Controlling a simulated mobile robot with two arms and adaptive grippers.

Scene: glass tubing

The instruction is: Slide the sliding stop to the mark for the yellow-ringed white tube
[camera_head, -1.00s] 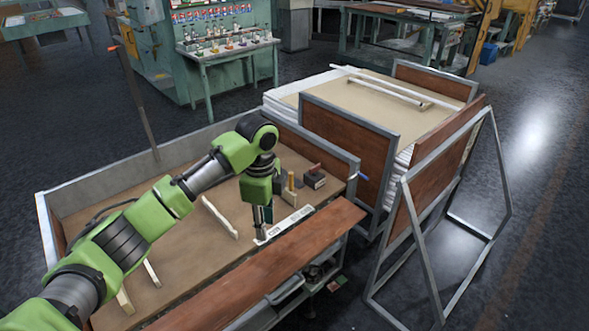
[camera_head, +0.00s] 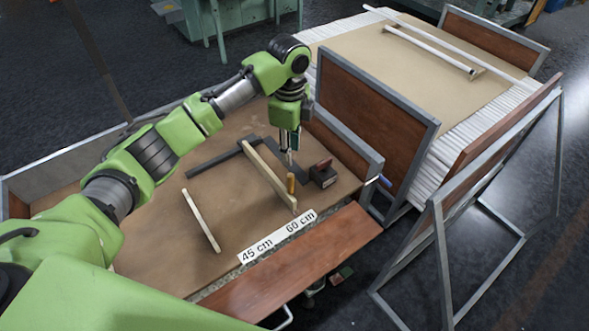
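A white strip with the marks "45 cm" and "60 cm" (camera_head: 262,244) lies along the bench's front edge. A dark block with a red top (camera_head: 323,175) and a small amber upright piece (camera_head: 291,184) stand above its right end; I cannot tell which part is the sliding stop. My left gripper (camera_head: 289,158) points down behind the amber piece, beside a pale wooden bar (camera_head: 268,175). Its fingers are too small to read, and contact is unclear. White tubes (camera_head: 455,50) lie on the board at the back right; no yellow ring is visible. My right gripper is out of view.
A dark flat rail (camera_head: 215,158) and a thin pale strip (camera_head: 202,220) lie on the brown bench (camera_head: 150,262). Brown framed panels (camera_head: 372,110) stand at the bench's right. A reddish plank (camera_head: 300,268) runs along the front. The bench's front left is mostly clear.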

